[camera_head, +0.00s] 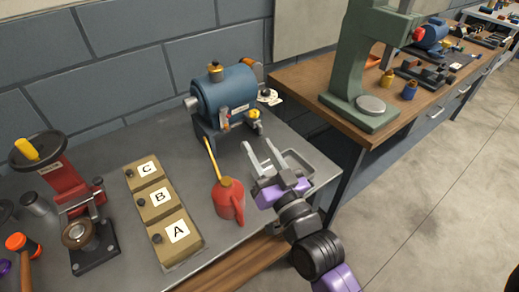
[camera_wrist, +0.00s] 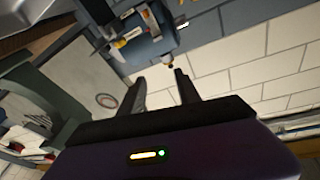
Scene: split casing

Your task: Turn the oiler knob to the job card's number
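A blue motor-like casing (camera_head: 225,93) stands on the grey bench top, with a brass knob (camera_head: 215,68) on top. On its right side a dark knob sits by a white dial plate (camera_head: 270,98); its numbers are too small to read. I cannot tell which is the oiler knob. A small white label (camera_head: 240,107) is on the casing front, also unreadable. No job card can be made out. My gripper (camera_head: 258,144) is open and empty, in front of the casing and apart from it. In the wrist view the casing (camera_wrist: 143,42) lies beyond the open fingers (camera_wrist: 160,77).
A red oil can (camera_head: 229,198) with a long spout stands left of my gripper. Tan boxes marked A, B and C (camera_head: 160,198) and a red press (camera_head: 65,185) stand left. A green drill press (camera_head: 365,60) stands right.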

